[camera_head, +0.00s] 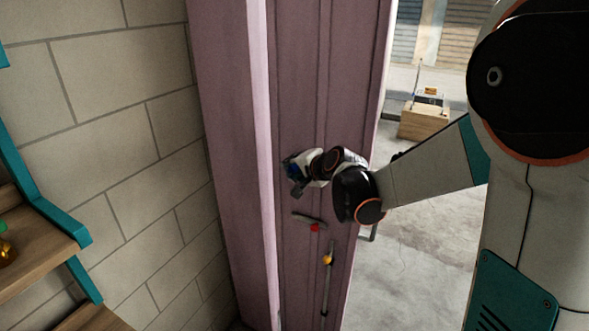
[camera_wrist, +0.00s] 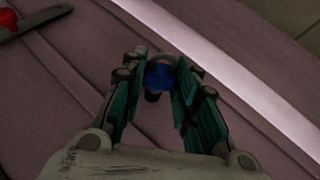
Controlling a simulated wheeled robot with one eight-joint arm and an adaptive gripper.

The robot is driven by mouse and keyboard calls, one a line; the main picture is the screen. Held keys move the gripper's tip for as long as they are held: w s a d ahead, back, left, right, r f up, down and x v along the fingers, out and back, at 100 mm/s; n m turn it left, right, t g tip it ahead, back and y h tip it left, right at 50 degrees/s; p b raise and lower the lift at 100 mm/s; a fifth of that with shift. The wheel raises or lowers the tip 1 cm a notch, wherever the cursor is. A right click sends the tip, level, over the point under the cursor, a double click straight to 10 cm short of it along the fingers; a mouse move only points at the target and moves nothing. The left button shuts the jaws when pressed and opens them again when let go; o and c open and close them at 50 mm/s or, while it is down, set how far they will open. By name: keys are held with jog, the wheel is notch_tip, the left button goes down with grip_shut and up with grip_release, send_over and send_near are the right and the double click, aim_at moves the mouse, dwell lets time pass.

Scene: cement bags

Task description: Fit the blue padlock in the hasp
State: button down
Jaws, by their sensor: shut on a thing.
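The blue padlock (camera_wrist: 159,76) is between the fingertips of my gripper (camera_wrist: 158,84) in the wrist view, and the gripper is shut on it. A dark rounded part shows just below the blue body, between the fingers. In the head view my gripper (camera_head: 292,172) is in front of the pink door (camera_head: 300,90), close to its left edge strip. The padlock is only a small blue patch there. I cannot make out the hasp in either view; the gripper may hide it. I cannot tell whether the padlock touches the door.
Below my gripper, a handle with a red part (camera_head: 315,227) and a rod with a yellow knob (camera_head: 328,260) are on the door. A block wall (camera_head: 110,110) and shelves (camera_head: 35,232) stand left. A wooden crate (camera_head: 424,122) is beyond the doorway, with open floor before it.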

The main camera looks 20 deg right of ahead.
jog(key=shift+w+d, duration=0.1)
jog(key=shift+d, duration=0.05)
dwell(0.4)
jog(key=c, duration=1.2)
grip_release()
jog(key=shift+p+v, duration=1.1)
jog(key=shift+v, duration=1.9)
jog(key=s+a+f+n+g+b, duration=0.2)
jog(key=s+a+n+b, duration=0.3)
jog(key=s, duration=0.5)
jog(key=s+f+n+g+h+b, duration=0.1)
jog(key=s+f+n+b, duration=0.1)
jog(key=s, duration=0.4)
jog(key=s+f+n+g+b, duration=0.1)
jog(key=s+f+n+b, duration=0.1)
jog(key=s+f, duration=0.2)
jog(key=s+f+n+g+h+b, duration=0.1)
jog(key=s+f+n+b, duration=0.1)
jog(key=s, duration=0.8)
jog(key=shift+d+f+n+h, duration=0.2)
jog(key=shift+f+n, duration=0.1)
jog(key=shift+f, duration=0.2)
jog(key=shift+d+f+n+h, duration=0.1)
jog(key=shift+d+f+n, duration=0.15)
jog(key=shift+f, duration=0.3)
